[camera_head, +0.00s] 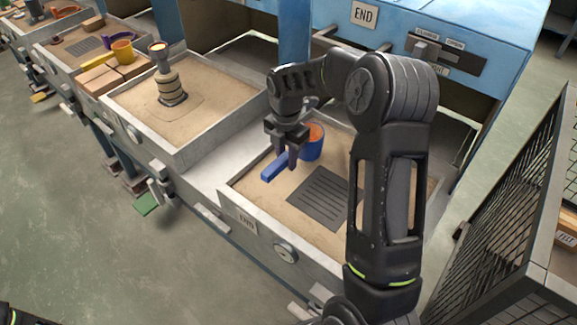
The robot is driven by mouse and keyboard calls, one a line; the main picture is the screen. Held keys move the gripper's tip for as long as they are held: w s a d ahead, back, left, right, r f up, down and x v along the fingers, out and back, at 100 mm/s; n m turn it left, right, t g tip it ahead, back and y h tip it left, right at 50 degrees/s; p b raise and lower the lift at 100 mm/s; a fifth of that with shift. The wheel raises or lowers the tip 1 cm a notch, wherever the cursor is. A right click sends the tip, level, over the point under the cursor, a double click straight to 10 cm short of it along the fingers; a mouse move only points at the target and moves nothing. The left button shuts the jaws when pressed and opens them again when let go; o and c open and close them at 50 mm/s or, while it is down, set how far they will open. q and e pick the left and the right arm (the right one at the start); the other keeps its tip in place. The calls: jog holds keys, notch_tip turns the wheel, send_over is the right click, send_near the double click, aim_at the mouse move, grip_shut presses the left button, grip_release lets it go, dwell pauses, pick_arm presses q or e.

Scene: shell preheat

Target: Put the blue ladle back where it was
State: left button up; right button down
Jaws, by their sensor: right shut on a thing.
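The blue ladle has a round cup (314,149) with orange inside and a flat blue handle (272,169). It is over the sand of the near tray marked END (262,226), at its back left. My right gripper (286,163) points down and is shut on the ladle's handle. The cup is upright, just right of the fingers and partly behind them. I cannot tell whether the ladle touches the sand.
A dark grooved plate (325,197) lies in the same tray, partly behind my right arm. A yellow cup (122,51) stands by tan blocks farther left. A mesh cage (510,190) stands at right.

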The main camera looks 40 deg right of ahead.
jog(key=shift+f, duration=0.1)
jog(key=shift+f, duration=1.8)
jog(key=shift+f, duration=0.15)
jog(key=c, duration=1.2)
grip_release()
jog(key=shift+o, duration=0.2)
notch_tip(320, 180, up, 12)
jog(key=shift+r, duration=0.15)
